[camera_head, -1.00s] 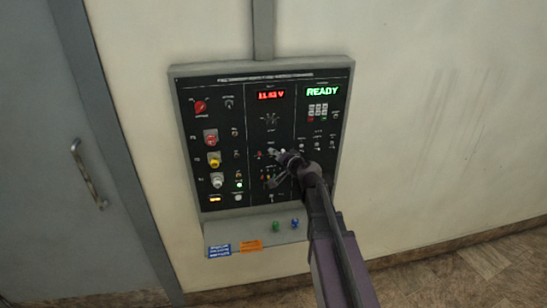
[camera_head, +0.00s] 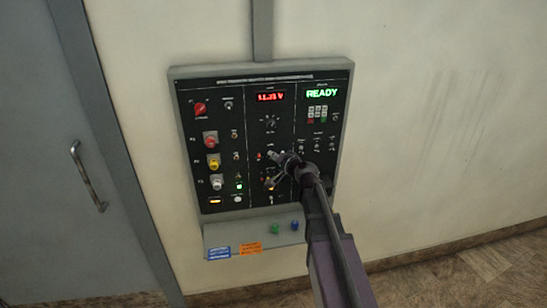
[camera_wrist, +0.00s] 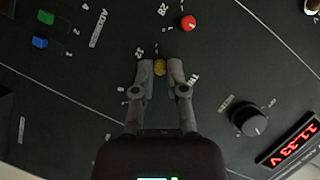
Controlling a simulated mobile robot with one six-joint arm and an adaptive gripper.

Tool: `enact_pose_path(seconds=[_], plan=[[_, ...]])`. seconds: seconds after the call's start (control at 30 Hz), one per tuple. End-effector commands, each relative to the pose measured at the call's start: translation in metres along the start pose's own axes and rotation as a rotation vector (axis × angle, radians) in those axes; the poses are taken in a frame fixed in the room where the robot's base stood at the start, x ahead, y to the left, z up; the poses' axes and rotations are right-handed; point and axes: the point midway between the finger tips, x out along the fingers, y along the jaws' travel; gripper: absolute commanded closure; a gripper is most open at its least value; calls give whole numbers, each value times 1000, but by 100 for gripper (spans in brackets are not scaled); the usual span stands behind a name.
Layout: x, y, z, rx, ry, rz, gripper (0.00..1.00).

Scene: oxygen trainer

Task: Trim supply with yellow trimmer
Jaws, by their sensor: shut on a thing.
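The yellow trimmer (camera_wrist: 160,68) is a small round knob on the black panel. In the wrist view my gripper (camera_wrist: 161,70) is shut on it, one fingertip on either side. In the head view my gripper (camera_head: 273,170) is at the lower middle of the panel (camera_head: 262,77), and the trimmer cannot be made out clearly there. A red voltage readout (camera_head: 270,96) is lit above; in the wrist view the readout (camera_wrist: 287,140) shows about 11.33 V.
A red knob (camera_wrist: 188,22) sits close to the fingertips. A black knob (camera_wrist: 250,119) is to their right. Blue (camera_wrist: 46,17) and green (camera_wrist: 40,43) parts lie at upper left. A green READY display (camera_head: 322,92) is lit. A grey door (camera_head: 100,150) stands left.

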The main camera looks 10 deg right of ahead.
Motion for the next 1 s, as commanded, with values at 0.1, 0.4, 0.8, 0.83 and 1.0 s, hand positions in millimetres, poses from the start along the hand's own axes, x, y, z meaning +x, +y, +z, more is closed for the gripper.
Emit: enact_pose_path(seconds=[0.1, 0.4, 0.8, 0.83, 1.0], plan=[[0, 1, 0, 11, -1, -6, 100], [1, 4, 0, 112, 3, -52, 100], [2, 7, 2, 401, 10, -185, 100], [2, 7, 2, 424, 11, -196, 100], [2, 8, 2, 552, 15, -255, 100]])
